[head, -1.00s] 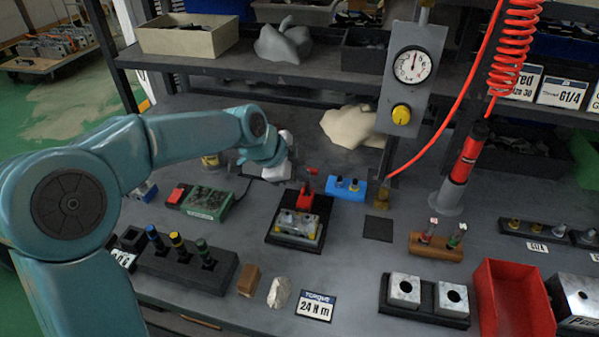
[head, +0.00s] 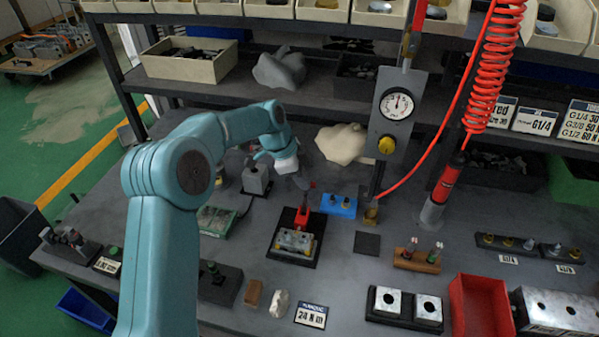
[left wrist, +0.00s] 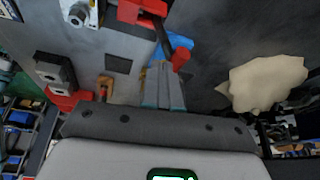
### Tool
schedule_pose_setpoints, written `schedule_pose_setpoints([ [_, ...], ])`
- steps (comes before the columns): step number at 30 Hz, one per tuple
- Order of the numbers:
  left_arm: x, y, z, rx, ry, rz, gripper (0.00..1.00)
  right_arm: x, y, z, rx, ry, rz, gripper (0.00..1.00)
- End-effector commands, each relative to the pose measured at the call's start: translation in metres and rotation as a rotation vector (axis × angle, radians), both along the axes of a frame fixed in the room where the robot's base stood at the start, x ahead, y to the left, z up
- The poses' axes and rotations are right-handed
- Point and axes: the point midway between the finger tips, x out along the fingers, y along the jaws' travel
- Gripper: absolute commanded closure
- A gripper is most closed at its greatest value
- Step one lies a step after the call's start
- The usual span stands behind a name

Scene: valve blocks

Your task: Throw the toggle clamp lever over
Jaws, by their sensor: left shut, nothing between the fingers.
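The toggle clamp (head: 302,216) is red and sits at the back of a black base plate, behind a metal valve block (head: 295,241). Its dark lever stands up from the clamp. In the left wrist view the lever (left wrist: 163,37) runs from the red clamp body (left wrist: 140,12) to a red tip (left wrist: 181,57). My left gripper (head: 299,183) is shut and empty, just behind and above the clamp. In the left wrist view its fingers (left wrist: 165,87) lie close beside the red tip; I cannot tell if they touch. My right gripper is not in view.
A blue block (head: 339,206) stands right of the clamp. A grey box with a post (head: 257,181) and a green-edged box (head: 215,221) are to the left. A pale lump (head: 343,144) lies behind. A gauge panel (head: 397,105) and red hose rise at the right.

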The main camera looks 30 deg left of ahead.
Motion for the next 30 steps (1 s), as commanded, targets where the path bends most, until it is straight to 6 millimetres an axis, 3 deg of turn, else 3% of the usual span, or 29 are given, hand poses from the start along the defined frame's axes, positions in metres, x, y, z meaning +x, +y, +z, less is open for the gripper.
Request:
schedule_pose_setpoints([
  [1, 0.006, 0.002, 0.002, 0.0, -0.001, 0.001, 1.0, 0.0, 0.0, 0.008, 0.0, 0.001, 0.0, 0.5],
  [15, 0.041, 0.011, -0.012, 0.001, -0.005, 0.0, 1.0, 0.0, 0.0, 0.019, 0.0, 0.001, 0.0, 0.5],
  [30, 0.049, 0.013, -0.018, 0.002, -0.007, 0.001, 1.0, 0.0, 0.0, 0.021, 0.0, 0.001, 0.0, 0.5],
])
